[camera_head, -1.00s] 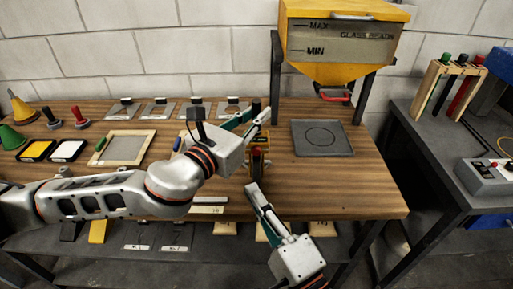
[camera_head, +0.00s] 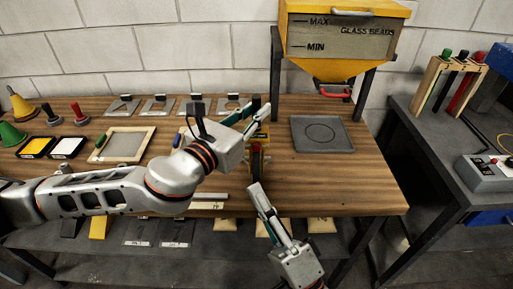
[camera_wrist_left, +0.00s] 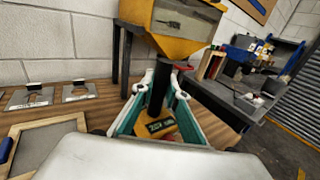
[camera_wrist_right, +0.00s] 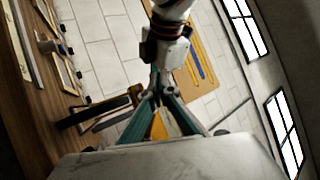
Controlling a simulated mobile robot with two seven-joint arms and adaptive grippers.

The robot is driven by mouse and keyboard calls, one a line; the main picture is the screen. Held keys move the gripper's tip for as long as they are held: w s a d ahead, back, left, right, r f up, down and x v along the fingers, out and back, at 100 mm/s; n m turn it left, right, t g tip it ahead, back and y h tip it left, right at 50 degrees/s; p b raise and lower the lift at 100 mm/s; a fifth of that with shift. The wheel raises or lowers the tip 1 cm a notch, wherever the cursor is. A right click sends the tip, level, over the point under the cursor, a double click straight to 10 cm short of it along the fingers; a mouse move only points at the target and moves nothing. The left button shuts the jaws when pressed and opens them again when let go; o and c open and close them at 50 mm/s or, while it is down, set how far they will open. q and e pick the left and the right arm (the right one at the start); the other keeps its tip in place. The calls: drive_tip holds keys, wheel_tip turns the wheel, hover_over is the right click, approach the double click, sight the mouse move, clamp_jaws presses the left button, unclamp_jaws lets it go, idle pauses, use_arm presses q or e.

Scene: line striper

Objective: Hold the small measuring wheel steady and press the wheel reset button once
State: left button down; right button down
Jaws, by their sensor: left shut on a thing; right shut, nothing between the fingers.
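The small measuring wheel (camera_head: 258,158) stands upright near the middle of the wooden table, with a yellow body and a dark upright handle. My left gripper (camera_head: 256,113) is shut on its handle. In the left wrist view the dark handle (camera_wrist_left: 157,92) is between the fingers, above the yellow body with a small display (camera_wrist_left: 160,127). My right gripper (camera_head: 254,187) is shut and empty, its tip at the table's front side, just in front of and below the wheel in the picture. The reset button cannot be made out clearly now.
A grey square tray (camera_head: 322,133) lies right of the wheel, under the yellow glass-bead hopper (camera_head: 345,40). A framed screen (camera_head: 124,145) and ink pads (camera_head: 66,147) lie to the left.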

drive_tip(key=shift+w, duration=4.4)
drive_tip(key=shift+w, duration=0.1)
drive_tip(key=shift+w, duration=0.35)
drive_tip(key=shift+w, duration=0.45)
drive_tip(key=shift+s, duration=0.9)
drive_tip(key=s, duration=0.5)
